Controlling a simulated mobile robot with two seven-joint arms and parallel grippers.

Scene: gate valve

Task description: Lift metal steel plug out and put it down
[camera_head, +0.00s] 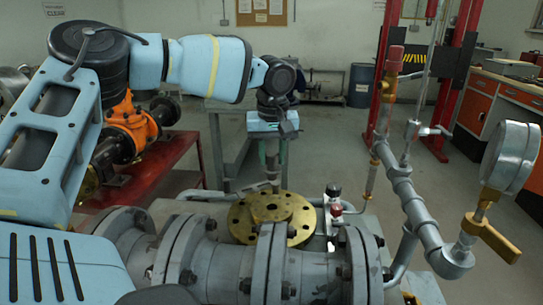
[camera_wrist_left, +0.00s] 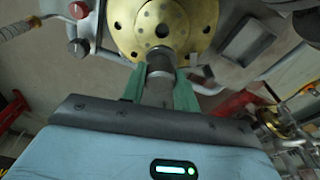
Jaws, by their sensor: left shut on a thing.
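My left gripper (camera_head: 270,160) is shut on the metal steel plug (camera_head: 271,150), a grey cylinder held between the green fingers. The plug also shows in the left wrist view (camera_wrist_left: 160,65), with its end toward the brass flange (camera_wrist_left: 165,22) and overlapping the flange's edge. In the head view, the gripper points down at the far side of the round brass flange (camera_head: 246,219), which has a raised middle and bolt holes. I cannot tell whether the plug's lower end touches anything. My right gripper is not in view.
Grey flanged pipes (camera_head: 225,265) fill the front. A pressure gauge (camera_head: 510,155) on upright pipework stands at the right. A red table (camera_head: 150,165) with an orange valve (camera_head: 128,125) is at the left.

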